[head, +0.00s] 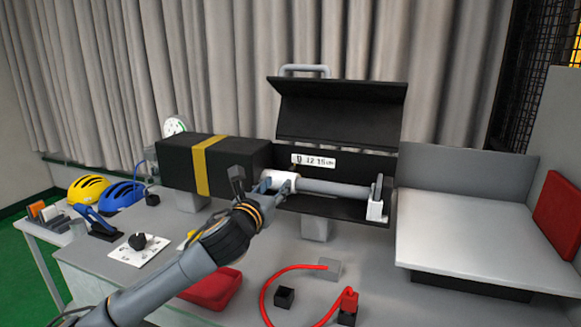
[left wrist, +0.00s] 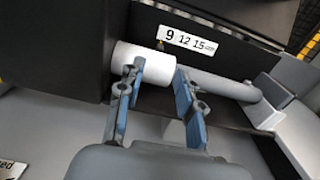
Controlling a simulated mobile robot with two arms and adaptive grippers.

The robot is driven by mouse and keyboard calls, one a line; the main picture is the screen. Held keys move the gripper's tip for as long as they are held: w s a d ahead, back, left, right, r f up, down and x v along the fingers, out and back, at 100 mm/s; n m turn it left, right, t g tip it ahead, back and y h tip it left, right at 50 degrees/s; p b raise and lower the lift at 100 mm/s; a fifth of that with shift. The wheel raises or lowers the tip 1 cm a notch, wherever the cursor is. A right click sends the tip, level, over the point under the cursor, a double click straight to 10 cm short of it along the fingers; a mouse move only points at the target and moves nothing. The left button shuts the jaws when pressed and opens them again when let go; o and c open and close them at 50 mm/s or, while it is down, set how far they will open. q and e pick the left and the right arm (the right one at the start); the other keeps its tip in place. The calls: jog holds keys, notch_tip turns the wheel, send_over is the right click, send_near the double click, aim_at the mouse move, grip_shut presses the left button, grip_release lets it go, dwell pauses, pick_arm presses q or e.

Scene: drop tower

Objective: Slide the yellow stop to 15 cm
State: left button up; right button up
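My left gripper (head: 264,184) is at the open black case, its fingers at a white cylinder (head: 281,180) on a grey horizontal rod (head: 335,188). In the left wrist view the gripper (left wrist: 158,95) has its fingers apart; one overlaps the white cylinder (left wrist: 140,58), the other is by its right end. Whether they touch it I cannot tell. A white scale label (head: 313,161) reads 12 and 15 cm; in the left wrist view the label (left wrist: 188,41) starts at 9. No yellow stop shows clearly on the rod. My right gripper is not in view.
A black box with a yellow band (head: 201,166) adjoins the case on the left. The raised black lid (head: 340,112) stands above the rod. A grey platform (head: 480,235) stands right.

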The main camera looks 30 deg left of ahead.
aim_at(291, 171)
pick_arm(q)
jog(key=p+x, duration=0.2)
jog(key=x, duration=0.6)
jog(key=shift+w, duration=0.75)
jog(key=shift+w+a+p, duration=0.1)
jog(key=shift+w+p, duration=0.2)
jog(key=shift+w+f, duration=0.1)
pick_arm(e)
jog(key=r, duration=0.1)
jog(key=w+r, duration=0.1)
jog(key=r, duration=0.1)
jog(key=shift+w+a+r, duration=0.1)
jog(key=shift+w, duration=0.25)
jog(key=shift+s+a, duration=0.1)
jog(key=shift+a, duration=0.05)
pick_arm(q)
grip_shut()
